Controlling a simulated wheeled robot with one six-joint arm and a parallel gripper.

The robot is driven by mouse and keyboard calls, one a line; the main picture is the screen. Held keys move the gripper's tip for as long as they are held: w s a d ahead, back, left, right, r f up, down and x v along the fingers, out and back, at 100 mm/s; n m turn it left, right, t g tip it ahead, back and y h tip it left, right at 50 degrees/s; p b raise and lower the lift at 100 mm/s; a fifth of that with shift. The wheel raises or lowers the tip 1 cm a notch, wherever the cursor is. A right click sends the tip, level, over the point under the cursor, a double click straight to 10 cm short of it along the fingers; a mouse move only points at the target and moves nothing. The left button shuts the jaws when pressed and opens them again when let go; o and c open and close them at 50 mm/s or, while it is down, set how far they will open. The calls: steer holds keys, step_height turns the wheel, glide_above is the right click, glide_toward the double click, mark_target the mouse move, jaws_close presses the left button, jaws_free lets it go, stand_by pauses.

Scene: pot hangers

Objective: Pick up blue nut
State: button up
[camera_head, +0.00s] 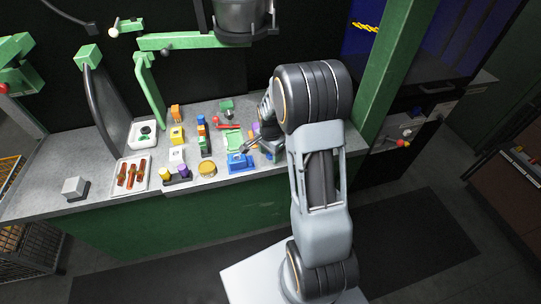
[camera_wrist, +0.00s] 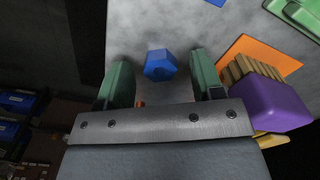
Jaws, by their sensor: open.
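The blue nut (camera_wrist: 161,65) is a small six-sided piece on the grey worktop in the wrist view. My gripper (camera_wrist: 159,77) is open, with one green finger to the left of the nut and the other to its right. The nut shows between the fingertips, with a visible gap on each side. I cannot tell how high the fingertips are above the worktop. In the head view my gripper (camera_head: 248,147) is over the right part of the bench, and I cannot make out the nut there.
A purple block (camera_wrist: 268,104) with a ribbed tan part is close to the right finger, near an orange sheet (camera_wrist: 258,52). A green piece (camera_wrist: 297,14) lies at the upper right. The worktop edge is just left of the fingers. A blue fixture (camera_head: 240,163) stands on the bench.

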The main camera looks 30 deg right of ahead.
steer(key=c, duration=1)
steer(key=shift+r, duration=0.2)
step_height(320, 180, up, 3)
steer(key=shift+s+d+r, duration=0.1)
steer(key=shift+s, duration=0.05)
steer(key=s+d+r, duration=0.3)
steer(key=s+r, duration=0.1)
steer(key=s, duration=0.2)
steer(key=s+d+r+b, duration=0.1)
steer(key=s+d+r, duration=0.2)
steer(key=s+r, duration=0.2)
steer(key=shift+s+d+r, duration=0.15)
steer(key=shift+s+d, duration=0.15)
steer(key=shift+s, duration=0.2)
